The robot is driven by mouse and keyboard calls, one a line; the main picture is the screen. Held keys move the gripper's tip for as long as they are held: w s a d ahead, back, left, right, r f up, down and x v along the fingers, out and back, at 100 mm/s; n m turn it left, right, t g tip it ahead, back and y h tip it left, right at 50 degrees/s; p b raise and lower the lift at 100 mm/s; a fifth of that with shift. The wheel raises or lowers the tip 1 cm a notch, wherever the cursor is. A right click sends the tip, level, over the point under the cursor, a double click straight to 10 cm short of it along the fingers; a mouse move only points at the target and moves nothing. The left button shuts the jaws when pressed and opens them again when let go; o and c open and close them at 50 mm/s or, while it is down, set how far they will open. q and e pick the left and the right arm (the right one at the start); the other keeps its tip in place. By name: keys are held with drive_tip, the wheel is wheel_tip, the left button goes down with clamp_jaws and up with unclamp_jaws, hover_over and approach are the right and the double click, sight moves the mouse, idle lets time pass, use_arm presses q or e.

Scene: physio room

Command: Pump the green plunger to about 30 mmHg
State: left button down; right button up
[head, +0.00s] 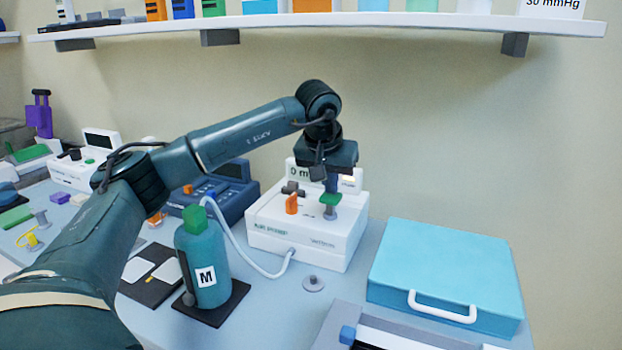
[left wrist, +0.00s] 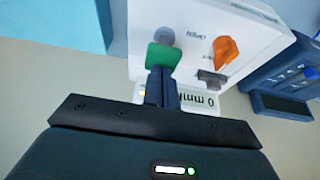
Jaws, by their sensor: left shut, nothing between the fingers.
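The white pump unit (head: 318,232) stands on the table, with an orange knob (head: 291,204) and a green plunger (head: 330,199) on a grey stem. Its display (head: 298,172) starts with 0, partly hidden by my gripper; the left wrist view also shows a 0 on the display (left wrist: 208,101). My left gripper (head: 331,186) points down, shut and empty, with its tips right over the green plunger. In the left wrist view the fingertips (left wrist: 162,75) meet the edge of the green plunger top (left wrist: 163,56); I cannot tell whether they touch. My right gripper is not in view.
A light-blue case (head: 445,268) lies right. A dark-blue device (head: 222,190) stands behind the bottle. A shelf (head: 400,22) above carries a 30 mmHg card (head: 552,6).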

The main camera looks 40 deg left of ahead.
sight(330, 197)
use_arm(q)
drive_tip(key=shift+f+b, duration=0.7)
drive_tip(key=shift+f, duration=0.95)
wheel_tip(330, 197, up, 5)
drive_tip(key=p, duration=0.4)
drive_tip(key=shift+f, duration=0.2)
drive_tip(key=shift+f, duration=0.1)
